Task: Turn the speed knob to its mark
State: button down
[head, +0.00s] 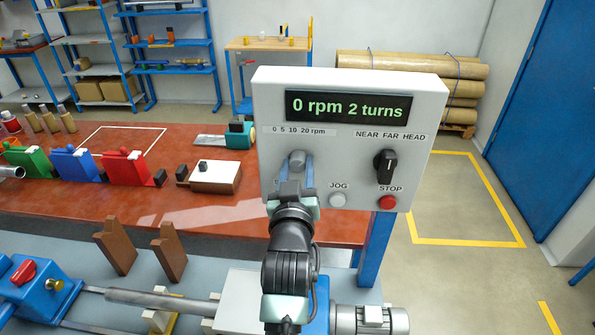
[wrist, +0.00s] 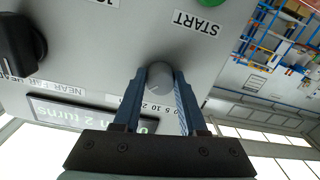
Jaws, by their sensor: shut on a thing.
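The grey round speed knob (head: 297,158) is on the left of the control box (head: 347,110), under the scale "0 5 10 20 rpm". My gripper (head: 296,172) has its two blue fingers on either side of the knob and is shut on it. The wrist view shows the knob (wrist: 158,78) between the fingertips. A faint line shows on its face, but I cannot tell which mark it points to. The display (head: 348,106) reads "0 rpm 2 turns".
A black selector knob (head: 385,166) is right of the speed knob, under "NEAR FAR HEAD". A grey jog button (head: 338,200) and red stop button (head: 387,203) sit below. In the wrist view, a green button (wrist: 206,4) is by "START". The red-brown bench (head: 220,213) is at left.

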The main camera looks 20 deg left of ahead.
jog(key=n+b, duration=0.1)
jog(key=n, duration=0.3)
jog(key=shift+n, duration=0.3)
jog(key=shift+n+b, duration=0.45)
jog(key=shift+n, duration=1.75)
jog(key=shift+c, duration=2.3)
grip_release()
jog(key=shift+s+d, duration=0.1)
jog(key=b+v, duration=0.4)
jog(key=v, duration=0.8)
jog(key=shift+s+r, duration=0.3)
jog(key=shift+s, duration=0.1)
jog(key=shift+r, duration=0.1)
